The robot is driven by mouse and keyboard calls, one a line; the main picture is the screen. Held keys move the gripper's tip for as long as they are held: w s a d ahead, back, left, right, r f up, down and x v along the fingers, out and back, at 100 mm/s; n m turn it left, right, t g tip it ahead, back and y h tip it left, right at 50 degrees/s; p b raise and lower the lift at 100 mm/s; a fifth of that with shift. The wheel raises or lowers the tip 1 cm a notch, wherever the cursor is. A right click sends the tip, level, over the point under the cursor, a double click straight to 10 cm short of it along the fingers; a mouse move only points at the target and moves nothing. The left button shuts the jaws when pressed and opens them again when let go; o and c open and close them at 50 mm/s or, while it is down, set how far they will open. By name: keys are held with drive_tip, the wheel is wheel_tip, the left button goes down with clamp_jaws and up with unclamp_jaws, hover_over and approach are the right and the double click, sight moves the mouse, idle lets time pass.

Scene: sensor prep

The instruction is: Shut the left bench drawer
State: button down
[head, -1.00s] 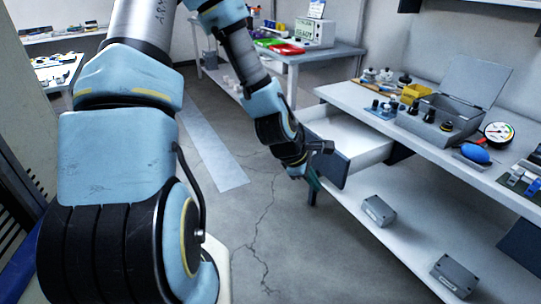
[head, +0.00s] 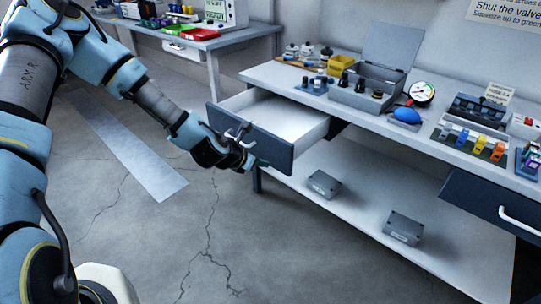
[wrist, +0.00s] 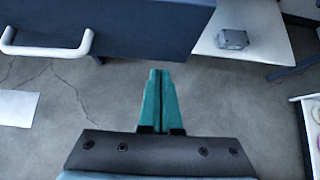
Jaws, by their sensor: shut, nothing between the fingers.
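The left bench drawer (head: 290,115) is pulled well out from under the bench top, with its pale inside showing. Its dark blue front (head: 272,147) faces me. My gripper (head: 257,164) is at the lower part of this front, right of its handle (head: 238,131). In the wrist view the drawer front (wrist: 135,25) fills the upper left, with the white bar handle (wrist: 45,50) at left. My teal fingers (wrist: 158,78) are shut together and empty, with their tips just below the front's edge in the picture. I cannot tell whether they touch it.
The bench top (head: 350,112) carries an open grey box (head: 365,95), a gauge (head: 421,93) and a blue bulb (head: 407,116). Two grey boxes (head: 323,184) (head: 403,228) sit on the lower shelf. A second drawer (head: 490,205) at right looks shut. The floor (head: 160,235) in front is clear.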

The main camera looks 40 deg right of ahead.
sight(278, 159)
drive_tip(key=shift+w+d+f+p, duration=0.15)
drive_tip(key=shift+d+p, duration=0.15)
drive_tip(key=shift+d, duration=0.8)
drive_tip(key=shift+w+d+p, duration=0.15)
drive_tip(key=shift+d+p, duration=0.15)
drive_tip(key=shift+d, duration=0.8)
drive_tip(key=shift+d, duration=0.1)
